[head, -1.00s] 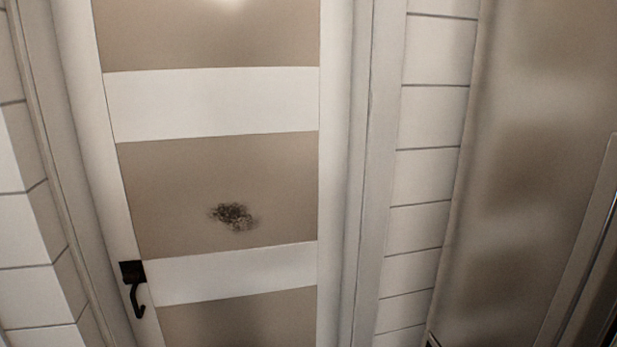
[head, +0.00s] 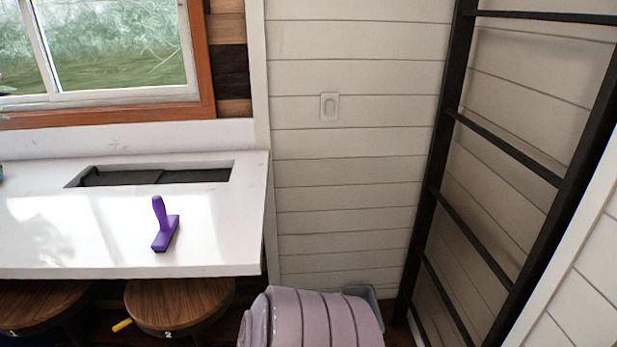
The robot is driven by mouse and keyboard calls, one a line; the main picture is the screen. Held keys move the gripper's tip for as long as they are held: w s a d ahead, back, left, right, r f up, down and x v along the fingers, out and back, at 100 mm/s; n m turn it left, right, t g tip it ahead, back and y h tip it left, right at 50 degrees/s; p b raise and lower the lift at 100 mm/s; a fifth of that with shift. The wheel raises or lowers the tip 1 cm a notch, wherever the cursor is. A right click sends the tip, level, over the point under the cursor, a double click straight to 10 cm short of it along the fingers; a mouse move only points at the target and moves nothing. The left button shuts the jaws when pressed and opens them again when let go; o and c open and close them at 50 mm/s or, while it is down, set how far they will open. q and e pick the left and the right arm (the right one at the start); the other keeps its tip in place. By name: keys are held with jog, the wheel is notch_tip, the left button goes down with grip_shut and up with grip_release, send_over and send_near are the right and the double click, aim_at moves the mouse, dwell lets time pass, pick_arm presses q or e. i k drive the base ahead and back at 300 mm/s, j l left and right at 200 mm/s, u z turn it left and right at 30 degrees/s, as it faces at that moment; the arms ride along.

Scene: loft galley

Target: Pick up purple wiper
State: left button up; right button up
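The purple wiper (head: 164,226) rests on the white countertop (head: 100,245), towards its right end and near the front edge. Its handle points up and its wider head is at the bottom on the counter. Nothing touches or covers it. Neither of my grippers shows in the head view.
A dark recessed opening (head: 150,176) lies in the counter behind the wiper. Round wooden stools (head: 180,304) stand under the front edge. A rolled pink bundle (head: 312,322) is on the floor right of the counter. A black ladder (head: 472,135) leans at the right.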

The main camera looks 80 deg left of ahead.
aim_at(168, 222)
jog(key=u, duration=3.65)
